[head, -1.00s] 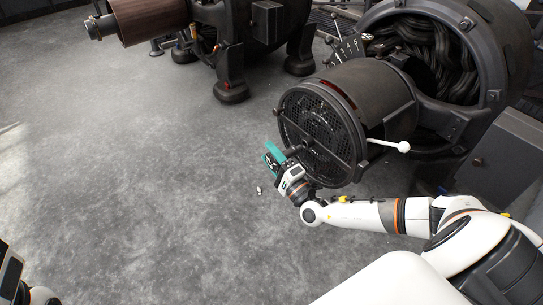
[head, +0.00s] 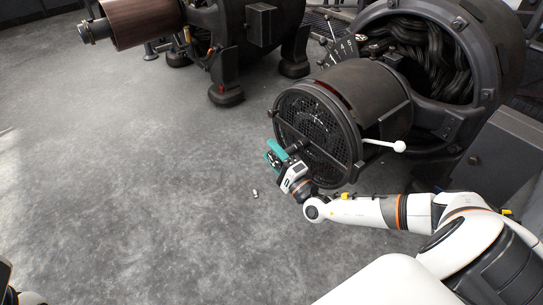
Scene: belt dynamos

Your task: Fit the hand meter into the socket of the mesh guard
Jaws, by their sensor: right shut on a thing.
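The mesh guard (head: 325,120) is a round dark grille with crossbars on the near end of the machine's cylinder. My right gripper (head: 277,154) is at the guard's left side, just in front of its face. It is shut on the hand meter (head: 293,148), a small dark thing between teal parts, with its dark end turned toward the middle of the guard. The gripper hides much of the meter. I cannot tell whether the meter touches the socket. Only a sliver of my left arm shows at the lower left corner, and its jaws cannot be made out.
A white-knobbed lever (head: 399,146) sticks out right of the guard. A small pale cylinder (head: 255,193) lies on the floor below the gripper. Another dark machine (head: 226,77) stands at the back. The grey floor on the left is clear.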

